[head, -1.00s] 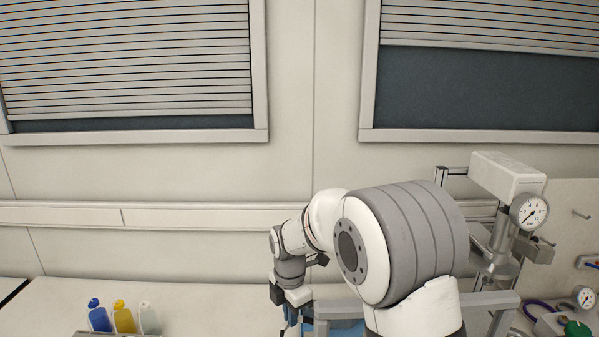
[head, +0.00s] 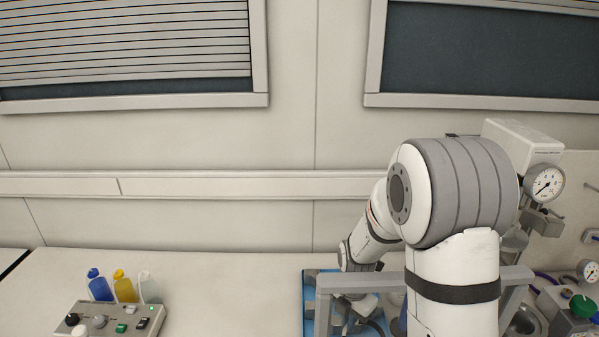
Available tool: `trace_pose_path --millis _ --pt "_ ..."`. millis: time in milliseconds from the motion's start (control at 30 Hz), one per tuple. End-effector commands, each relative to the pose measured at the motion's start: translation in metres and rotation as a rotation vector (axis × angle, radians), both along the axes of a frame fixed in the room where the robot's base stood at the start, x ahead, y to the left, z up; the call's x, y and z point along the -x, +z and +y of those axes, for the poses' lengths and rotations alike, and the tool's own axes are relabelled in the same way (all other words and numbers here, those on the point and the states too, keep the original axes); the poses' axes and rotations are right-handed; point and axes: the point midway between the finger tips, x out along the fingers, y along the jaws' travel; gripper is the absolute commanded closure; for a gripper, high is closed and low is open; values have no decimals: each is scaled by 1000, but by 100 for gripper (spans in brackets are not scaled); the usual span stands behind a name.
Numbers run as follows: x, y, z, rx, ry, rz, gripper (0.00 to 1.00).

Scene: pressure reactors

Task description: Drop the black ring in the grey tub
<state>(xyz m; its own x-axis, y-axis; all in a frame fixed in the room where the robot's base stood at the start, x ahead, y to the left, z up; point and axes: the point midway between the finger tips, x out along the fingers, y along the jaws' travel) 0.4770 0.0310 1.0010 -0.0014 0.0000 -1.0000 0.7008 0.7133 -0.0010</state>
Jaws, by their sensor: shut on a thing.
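My gripper (head: 350,318) is low in the head view, below my wrist and partly hidden behind a grey frame bar. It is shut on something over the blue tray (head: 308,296). A dark curved edge (head: 375,326) shows beside the jaws and looks like part of the black ring, but most of it is hidden or cut off by the picture's bottom edge. I cannot make out the grey tub in this view.
A grey metal frame (head: 326,284) stands close around my arm. A reactor head with a gauge (head: 545,183) is at the right. Blue, yellow and clear bottles (head: 124,287) stand behind a control box (head: 112,318) at the left. The bench between is clear.

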Motion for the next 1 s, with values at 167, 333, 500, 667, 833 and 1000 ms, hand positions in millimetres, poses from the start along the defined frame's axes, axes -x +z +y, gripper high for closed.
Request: trace_pose_path --millis 167,333,500,667,833,1000 --pt "0 -13 -1 0 -3 0 100" --pt "0 -13 -1 0 -3 0 100" --pt "0 -13 -1 0 -4 0 85" --pt "0 -13 -1 0 -4 0 72" --pt "0 -13 -2 0 -4 0 68" --pt "-1 -10 -2 0 -4 -3 68"
